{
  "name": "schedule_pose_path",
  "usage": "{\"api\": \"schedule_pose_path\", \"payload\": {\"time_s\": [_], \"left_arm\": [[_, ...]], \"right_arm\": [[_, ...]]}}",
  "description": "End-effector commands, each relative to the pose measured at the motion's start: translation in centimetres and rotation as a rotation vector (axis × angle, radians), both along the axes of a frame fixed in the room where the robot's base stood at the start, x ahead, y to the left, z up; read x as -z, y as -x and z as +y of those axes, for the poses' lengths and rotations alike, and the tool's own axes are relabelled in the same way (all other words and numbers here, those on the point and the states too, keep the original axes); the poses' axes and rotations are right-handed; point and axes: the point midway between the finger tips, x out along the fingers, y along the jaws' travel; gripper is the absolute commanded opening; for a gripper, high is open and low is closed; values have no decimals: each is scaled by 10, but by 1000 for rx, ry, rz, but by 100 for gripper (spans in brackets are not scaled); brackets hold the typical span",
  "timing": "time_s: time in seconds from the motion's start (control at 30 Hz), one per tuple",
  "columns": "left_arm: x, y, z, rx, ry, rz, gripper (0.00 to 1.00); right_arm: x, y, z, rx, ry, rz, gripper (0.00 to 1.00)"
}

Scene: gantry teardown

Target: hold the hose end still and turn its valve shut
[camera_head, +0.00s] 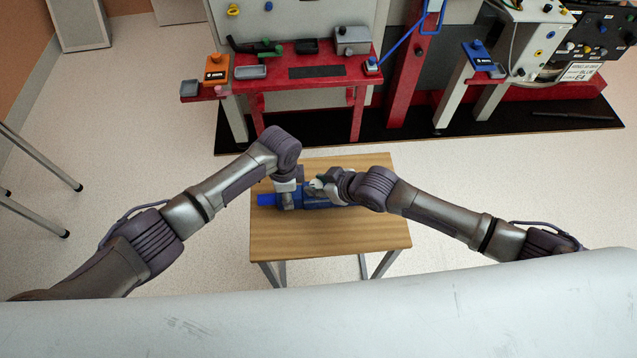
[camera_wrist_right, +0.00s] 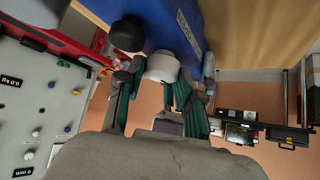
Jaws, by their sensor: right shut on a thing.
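A blue block-like body (camera_head: 317,201) lies on the small wooden table (camera_head: 340,235), with a blue end (camera_head: 266,200) sticking out to the left. In the right wrist view it is a blue box with lettering (camera_wrist_right: 180,22), carrying a black knob (camera_wrist_right: 127,33) and a white rounded knob (camera_wrist_right: 162,66). My right gripper (camera_head: 322,186) is shut on the white knob, with its teal-padded fingers on both sides. My left gripper (camera_head: 287,194) is down at the blue body's left part; its fingers are too small to read. I cannot tell hose end from valve here.
Behind the table stands a red bench (camera_head: 300,77) with an orange box (camera_head: 216,68), small trays and a grey device (camera_head: 352,40). A black mat (camera_head: 400,125) lies under it. The table's front half is bare. Metal legs (camera_head: 45,160) stand at the far left.

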Motion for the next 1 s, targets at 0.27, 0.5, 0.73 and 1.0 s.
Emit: {"api": "schedule_pose_path", "payload": {"time_s": [0.27, 0.5, 0.73, 1.0], "left_arm": [[0, 0, 0, 2, -1, 0, 1], [0, 0, 0, 2, -1, 0, 1], [0, 0, 1, 1, -2, 0, 1], [0, 0, 1, 1, -2, 0, 1]], "right_arm": [[0, 0, -1, 0, 3, -1, 43], [0, 0, 0, 0, 2, 0, 62], [-2, 1, -2, 1, 0, -1, 62], [-32, 23, -26, 0, 3, -1, 62]]}}
